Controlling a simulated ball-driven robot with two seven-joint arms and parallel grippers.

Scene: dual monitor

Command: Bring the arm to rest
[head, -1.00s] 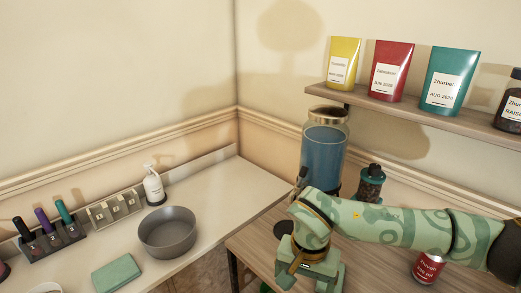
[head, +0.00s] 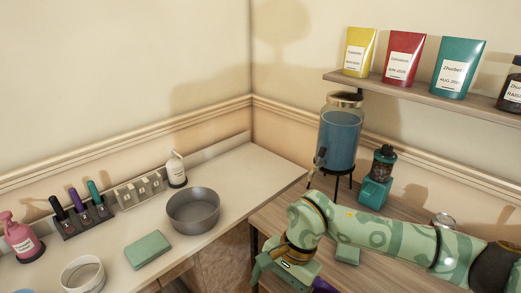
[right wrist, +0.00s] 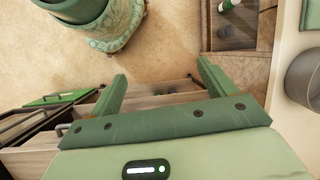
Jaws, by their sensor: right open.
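My right arm (head: 375,240) comes in from the right in the head view, patterned pale green, and reaches over the wooden counter. Its gripper (head: 285,272) points down near the counter's left edge, low in the frame. In the right wrist view the same gripper (right wrist: 162,82) has its two green fingers wide apart, with nothing seen held between them. Drawer fronts and floor show beyond the fingers. My left arm and gripper are not in view.
A blue-filled dispenser (head: 341,135) and a teal-based grinder (head: 376,180) stand behind my arm. Pouches line the shelf (head: 430,92) above. The white counter (head: 235,175) holds a grey pan (head: 193,211), green cloth (head: 148,250) and bottles. Drawers (right wrist: 60,155) show below the gripper.

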